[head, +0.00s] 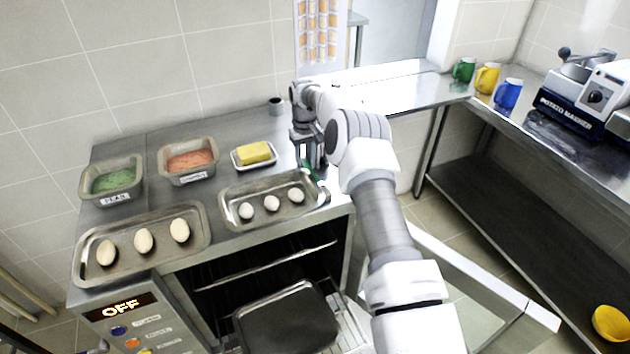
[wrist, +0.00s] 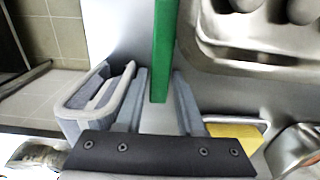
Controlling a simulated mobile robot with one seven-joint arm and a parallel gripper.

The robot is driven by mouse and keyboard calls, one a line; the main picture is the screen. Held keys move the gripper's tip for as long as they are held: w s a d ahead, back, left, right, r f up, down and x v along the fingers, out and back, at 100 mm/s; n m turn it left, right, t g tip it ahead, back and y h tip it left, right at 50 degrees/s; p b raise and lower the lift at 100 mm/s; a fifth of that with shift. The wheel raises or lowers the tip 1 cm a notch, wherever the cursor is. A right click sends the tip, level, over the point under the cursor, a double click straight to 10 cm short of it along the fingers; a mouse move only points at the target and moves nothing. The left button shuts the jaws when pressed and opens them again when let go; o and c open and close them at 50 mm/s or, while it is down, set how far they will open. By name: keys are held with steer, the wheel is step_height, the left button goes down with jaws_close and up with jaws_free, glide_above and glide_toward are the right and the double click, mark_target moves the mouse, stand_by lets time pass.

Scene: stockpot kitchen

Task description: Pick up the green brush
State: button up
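The green brush (head: 311,170) lies at the right end of the steel counter, beside the tray of white pieces, mostly hidden behind my arm and gripper in the head view. In the wrist view its straight green handle (wrist: 163,45) runs down from the top edge, its end reaching between my fingers. My gripper (head: 311,160) is over the brush, pointing down. In the wrist view my gripper (wrist: 159,76) is open, with a finger on each side of the handle and visible gaps on both sides. The brush's head is not in view there.
A metal tray (head: 226,215) with white pieces is close by on the left. A butter dish (head: 236,160), two labelled tins and another tray (head: 88,272) stand further left. A small dark cup (head: 275,105) is behind. The counter's right edge is close to the brush.

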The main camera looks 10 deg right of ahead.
steer(key=shift+r, duration=0.1)
steer(key=shift+c, duration=0.3)
jaws_close()
